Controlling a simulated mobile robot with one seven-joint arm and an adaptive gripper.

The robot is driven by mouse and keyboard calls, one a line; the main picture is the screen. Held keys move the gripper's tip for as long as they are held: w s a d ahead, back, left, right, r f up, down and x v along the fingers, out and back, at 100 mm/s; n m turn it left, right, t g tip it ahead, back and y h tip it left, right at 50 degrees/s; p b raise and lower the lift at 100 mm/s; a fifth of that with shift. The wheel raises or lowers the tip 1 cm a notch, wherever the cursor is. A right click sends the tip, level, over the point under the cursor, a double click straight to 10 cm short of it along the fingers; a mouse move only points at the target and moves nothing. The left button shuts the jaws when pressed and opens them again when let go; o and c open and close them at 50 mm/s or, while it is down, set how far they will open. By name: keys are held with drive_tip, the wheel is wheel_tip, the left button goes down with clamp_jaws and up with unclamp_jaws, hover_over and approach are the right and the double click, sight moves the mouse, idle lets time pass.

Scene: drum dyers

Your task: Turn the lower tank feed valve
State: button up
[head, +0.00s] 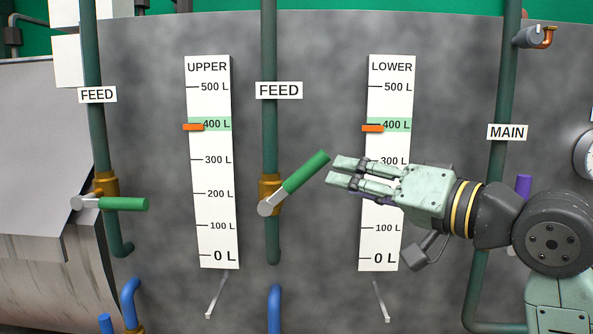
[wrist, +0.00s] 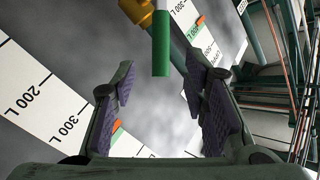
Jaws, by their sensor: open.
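The feed valve just left of the LOWER gauge has a green-gripped lever (head: 306,171) on a brass body. The lever slants up to the right, and its free end is close to my fingertips. In the wrist view the green grip (wrist: 161,45) hangs ahead between the open fingers, touching neither pad. My gripper (head: 330,170) reaches in from the right, in front of the LOWER gauge (head: 391,80). In the wrist view my gripper (wrist: 170,80) is open and empty, with purple pads.
Another FEED valve (head: 125,204) at the left has its green lever level. The UPPER gauge (head: 207,67) stands between the two feed pipes. Both orange markers sit near 400 L. A MAIN pipe (head: 499,160) runs behind my arm. Blue handles show low down.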

sight(315, 172)
drive_tip(key=p+x, duration=0.3)
drive_tip(key=x, duration=0.7)
drive_tip(key=shift+c, duration=0.5)
clamp_jaws()
